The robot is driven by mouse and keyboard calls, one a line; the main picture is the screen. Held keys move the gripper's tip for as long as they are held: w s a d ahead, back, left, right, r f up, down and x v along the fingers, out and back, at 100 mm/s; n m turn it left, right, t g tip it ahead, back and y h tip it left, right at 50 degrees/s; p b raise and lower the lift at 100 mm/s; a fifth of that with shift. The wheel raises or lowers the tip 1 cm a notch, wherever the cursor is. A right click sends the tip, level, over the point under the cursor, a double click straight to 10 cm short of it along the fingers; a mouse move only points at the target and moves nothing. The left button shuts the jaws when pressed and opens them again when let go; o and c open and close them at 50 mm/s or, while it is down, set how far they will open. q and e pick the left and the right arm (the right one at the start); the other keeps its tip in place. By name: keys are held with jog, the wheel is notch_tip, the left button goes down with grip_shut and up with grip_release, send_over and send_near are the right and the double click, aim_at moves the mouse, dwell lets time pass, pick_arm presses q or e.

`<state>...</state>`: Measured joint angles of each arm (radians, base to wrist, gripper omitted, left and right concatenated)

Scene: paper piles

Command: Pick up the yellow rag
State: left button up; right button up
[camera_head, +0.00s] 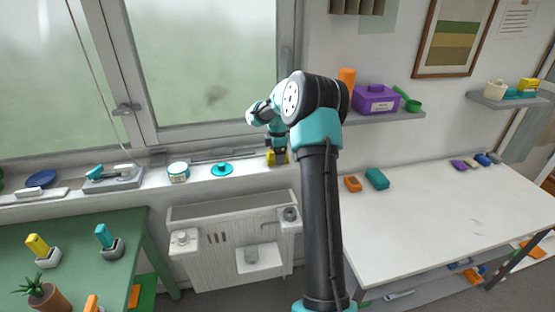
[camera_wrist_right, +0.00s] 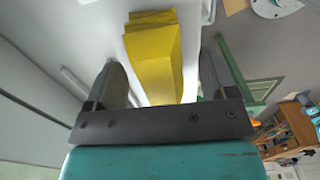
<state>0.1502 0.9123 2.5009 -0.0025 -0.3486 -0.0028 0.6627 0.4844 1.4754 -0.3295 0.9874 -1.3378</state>
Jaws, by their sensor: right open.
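The yellow rag (camera_head: 284,157) lies on the white window sill near its right end, partly hidden by my right gripper (camera_head: 277,156). In the right wrist view the rag (camera_wrist_right: 153,50) looks like a folded yellow stack, its near end between the two dark fingers. My right gripper (camera_wrist_right: 160,80) is open, with one finger on each side of the rag and a visible gap at both sides. I cannot tell how far above the sill the fingertips are. My left gripper is in neither view.
On the sill to the left are a turquoise lid (camera_head: 222,169), a round tub (camera_head: 178,172) and a grey tray (camera_head: 112,179). A radiator (camera_head: 225,240) stands below. To the right are a wall shelf with a purple box (camera_head: 375,98) and a white table (camera_head: 440,215) with much clear room.

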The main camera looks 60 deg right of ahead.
notch_tip(320, 180, down, 2)
jog(key=shift+f, duration=0.1)
dwell(0.4)
jog(key=c, duration=1)
